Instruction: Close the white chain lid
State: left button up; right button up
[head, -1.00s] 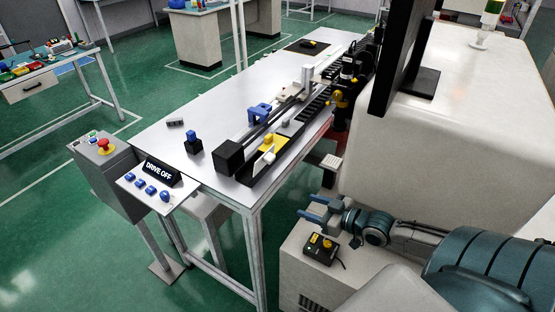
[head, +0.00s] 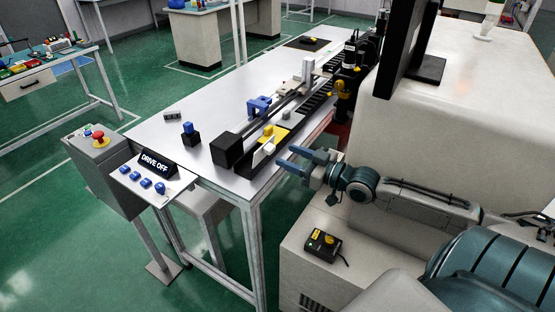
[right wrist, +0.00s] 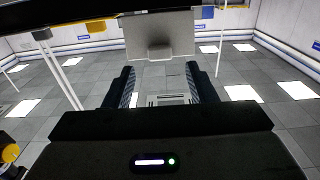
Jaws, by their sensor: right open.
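My right gripper (head: 288,157) is open and empty, with blue fingers pointing left, beside the near right edge of the workbench. In the right wrist view its dark fingers (right wrist: 160,72) stand apart. Beyond them is a pale upright plate (right wrist: 158,28) with a small block on its lower part; it looks like the white chain lid, but I cannot be sure. A gap shows between the fingertips and this plate. In the head view a black chain track (head: 313,97) runs along the bench's right side. A small white panel (head: 262,157) stands at its near end. My left gripper is out of view.
The silver workbench (head: 215,122) carries a black-ended linear rail and a blue clamp (head: 258,105). A "DRIVE OFF" control panel (head: 158,163) stands at its near left. A large white cabinet (head: 450,110) and black monitor (head: 405,55) bound the right side.

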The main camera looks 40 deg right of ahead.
aim_at(273, 150)
jog(key=b+x, duration=0.2)
jog(key=x, duration=0.1)
jog(key=shift+f, duration=0.2)
jog(key=shift+b+x, duration=0.65)
jog(key=shift+x, duration=0.15)
jog(key=shift+r, duration=0.2)
